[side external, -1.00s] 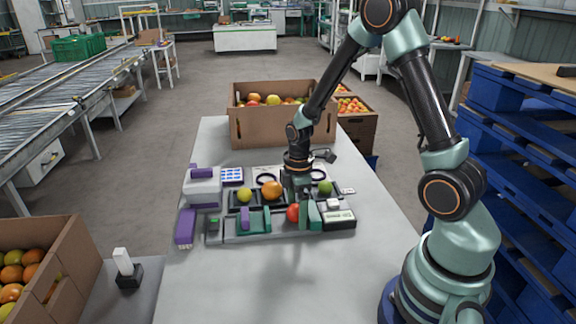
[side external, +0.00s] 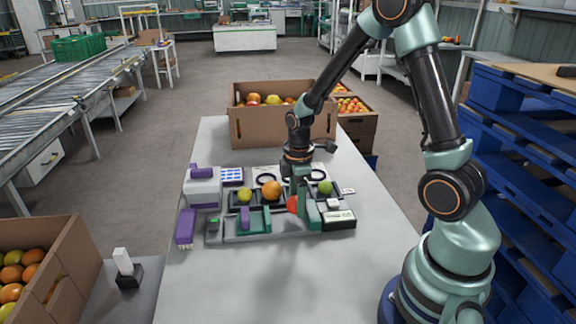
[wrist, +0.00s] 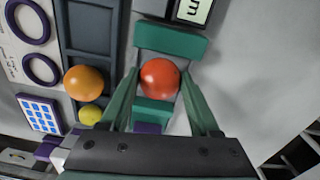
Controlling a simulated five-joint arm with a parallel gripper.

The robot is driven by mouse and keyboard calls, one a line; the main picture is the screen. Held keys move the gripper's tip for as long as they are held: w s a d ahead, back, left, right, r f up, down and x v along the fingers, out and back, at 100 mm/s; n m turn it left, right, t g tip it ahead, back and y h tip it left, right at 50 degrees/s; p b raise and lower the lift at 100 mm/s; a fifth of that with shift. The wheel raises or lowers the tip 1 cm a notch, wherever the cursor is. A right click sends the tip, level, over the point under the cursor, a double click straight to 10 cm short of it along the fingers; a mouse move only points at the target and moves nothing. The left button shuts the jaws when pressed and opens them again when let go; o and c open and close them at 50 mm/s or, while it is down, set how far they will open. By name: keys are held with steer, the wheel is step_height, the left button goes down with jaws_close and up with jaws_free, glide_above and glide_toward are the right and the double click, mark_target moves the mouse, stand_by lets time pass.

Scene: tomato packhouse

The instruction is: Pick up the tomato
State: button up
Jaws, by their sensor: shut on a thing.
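A red tomato (wrist: 160,78) sits between the two green fingers of my gripper (wrist: 161,84) in the wrist view, with a finger on each side. In the side view my gripper (side external: 301,200) points down at the front right of the dark tray, and the red tomato (side external: 292,204) is partly hidden by a finger. My gripper is shut on it. An orange tomato (side external: 272,189), a yellow-green tomato (side external: 244,194) and a green tomato (side external: 325,187) rest in the tray's back row. Any gap between the held tomato and the tray is hard to judge.
Green blocks stand close to the gripper, one a teal block (wrist: 170,41) just beyond the tomato. A small scale-like device (side external: 338,218) is at the right. A cardboard box of tomatoes (side external: 270,129) stands behind. The table's front (side external: 260,280) is clear.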

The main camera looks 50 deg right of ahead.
step_height(320, 180, up, 17)
steer(key=w+d+f, duration=0.4)
steer(key=d+f, duration=0.1)
steer(key=w+d+f, duration=0.4)
steer(key=d+f, duration=0.1)
steer(key=w+d+f, duration=0.5)
steer(key=d, duration=0.1)
steer(key=shift+f, duration=2.2)
steer(key=shift+f, duration=0.3)
